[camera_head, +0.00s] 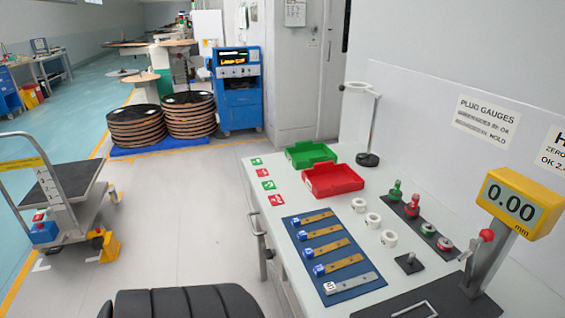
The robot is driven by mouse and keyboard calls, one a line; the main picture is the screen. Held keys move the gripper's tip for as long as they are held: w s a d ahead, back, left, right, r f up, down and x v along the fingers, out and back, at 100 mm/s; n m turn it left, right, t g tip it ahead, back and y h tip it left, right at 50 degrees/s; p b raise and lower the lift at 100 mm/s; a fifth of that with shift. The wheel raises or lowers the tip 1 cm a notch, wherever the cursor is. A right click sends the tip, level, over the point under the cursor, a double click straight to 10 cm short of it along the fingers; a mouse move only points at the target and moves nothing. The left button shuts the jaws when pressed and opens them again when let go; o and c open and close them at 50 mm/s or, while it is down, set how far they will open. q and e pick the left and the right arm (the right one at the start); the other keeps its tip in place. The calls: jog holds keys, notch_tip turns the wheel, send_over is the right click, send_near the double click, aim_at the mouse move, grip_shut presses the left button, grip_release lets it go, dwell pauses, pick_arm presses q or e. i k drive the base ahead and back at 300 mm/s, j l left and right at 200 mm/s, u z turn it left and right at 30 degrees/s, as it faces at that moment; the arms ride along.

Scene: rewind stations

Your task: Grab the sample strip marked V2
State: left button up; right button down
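Several sample strips lie side by side on a dark blue mat (372,290) on the table. Most are brassy brown with a blue and white tag at the left end, such as the far strip (318,217), the strip below it (324,231) and a middle strip (330,246). Another brown strip (342,264) lies nearer. The nearest strip (355,282) is silver-grey with a white tag (329,287). The tag marks are too small to read, so I cannot tell which is V2. Neither of my grippers is in view.
A red bin (333,181) and a green bin (311,150) stand behind the mat. White rings (373,220), plug gauges (412,205) and a yellow gauge display (521,203) are to the right. A cart (75,187) stands left; the floor (195,215) between is clear.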

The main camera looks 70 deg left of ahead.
aim_at(295, 221)
jog(key=u, duration=2)
